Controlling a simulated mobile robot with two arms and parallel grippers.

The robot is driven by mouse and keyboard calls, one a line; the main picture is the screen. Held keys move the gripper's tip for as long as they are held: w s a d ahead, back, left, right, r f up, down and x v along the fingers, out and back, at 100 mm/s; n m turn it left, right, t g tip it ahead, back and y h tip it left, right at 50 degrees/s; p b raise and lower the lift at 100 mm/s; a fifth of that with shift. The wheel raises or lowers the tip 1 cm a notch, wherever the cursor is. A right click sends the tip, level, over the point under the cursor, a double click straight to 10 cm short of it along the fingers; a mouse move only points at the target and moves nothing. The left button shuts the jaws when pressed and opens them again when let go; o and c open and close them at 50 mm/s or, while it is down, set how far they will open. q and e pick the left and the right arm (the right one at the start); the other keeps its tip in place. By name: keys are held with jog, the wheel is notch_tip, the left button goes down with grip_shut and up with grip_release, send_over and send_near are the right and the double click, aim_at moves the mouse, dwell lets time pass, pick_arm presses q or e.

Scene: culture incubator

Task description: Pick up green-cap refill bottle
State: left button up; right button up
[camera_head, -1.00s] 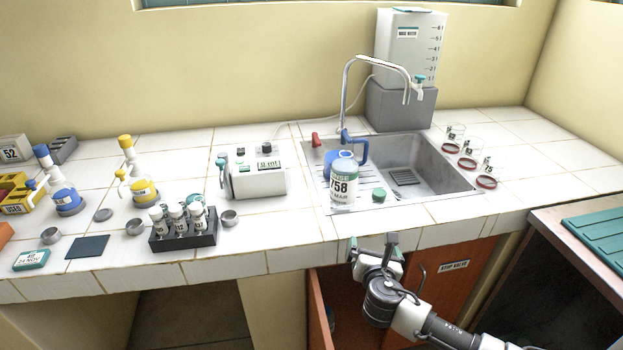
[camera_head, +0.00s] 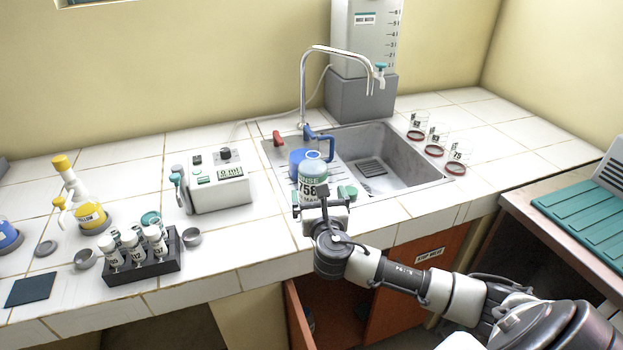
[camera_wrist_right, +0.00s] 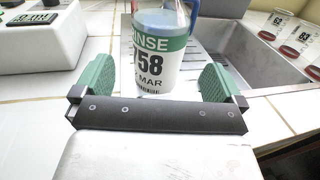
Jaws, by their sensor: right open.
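My right gripper (camera_head: 322,207) is open at the bottle's near side. In the right wrist view the bottle (camera_wrist_right: 160,65) stands between and just beyond the green finger pads, with no clear contact. My left gripper is not in view.
A blue jug (camera_head: 297,160) stands close behind the bottle, near the sink (camera_head: 405,170) and tap. A white dosing device (camera_head: 220,188) and a vial rack (camera_head: 145,262) are to the left. Several red-rimmed beakers (camera_head: 434,150) stand right of the sink. An orange cupboard door is open below.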

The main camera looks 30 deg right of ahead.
aim_at(313, 177)
jog(key=shift+x, duration=1)
jog(key=shift+w+d, duration=0.15)
jog(key=shift+w, duration=0.15)
jog(key=x, duration=0.5)
jog(key=shift+f, duration=0.2)
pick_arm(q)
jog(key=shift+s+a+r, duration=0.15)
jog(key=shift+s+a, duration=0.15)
pick_arm(e)
jog(key=c, duration=1.2)
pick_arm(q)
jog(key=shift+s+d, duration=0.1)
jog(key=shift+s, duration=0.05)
pick_arm(e)
jog(key=shift+r, duration=0.1)
jog(key=shift+r, duration=0.15)
